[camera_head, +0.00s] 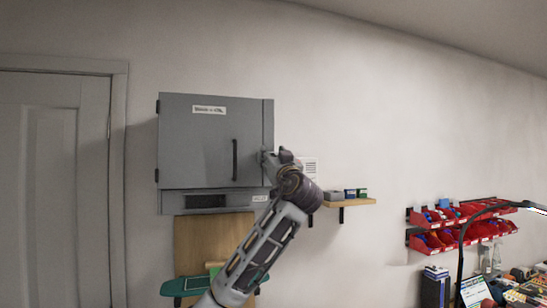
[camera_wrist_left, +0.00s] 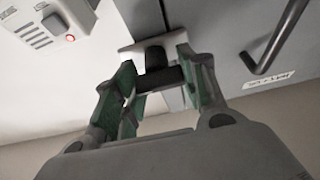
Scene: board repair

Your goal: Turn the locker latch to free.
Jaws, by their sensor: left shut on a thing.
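The grey locker (camera_head: 196,135) hangs on the wall with its door shut. A black vertical handle (camera_head: 235,160) is on the door and also shows in the left wrist view (camera_wrist_left: 279,40). My left gripper (camera_head: 268,161) is at the locker's right edge, where it hides most of the latch in the head view. In the left wrist view, the black latch (camera_wrist_left: 163,75) lies between the fingers of my left gripper (camera_wrist_left: 155,86), which is shut on it. How far the latch is turned cannot be told. My right gripper is not in view.
A wooden wall shelf (camera_head: 350,202) with small boxes is right of the locker. Red bins (camera_head: 460,225) hang farther right above a cluttered bench. A white panel with a switch and red button (camera_wrist_left: 55,22) is at the wrist view's upper left. A door (camera_head: 45,180) is at left.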

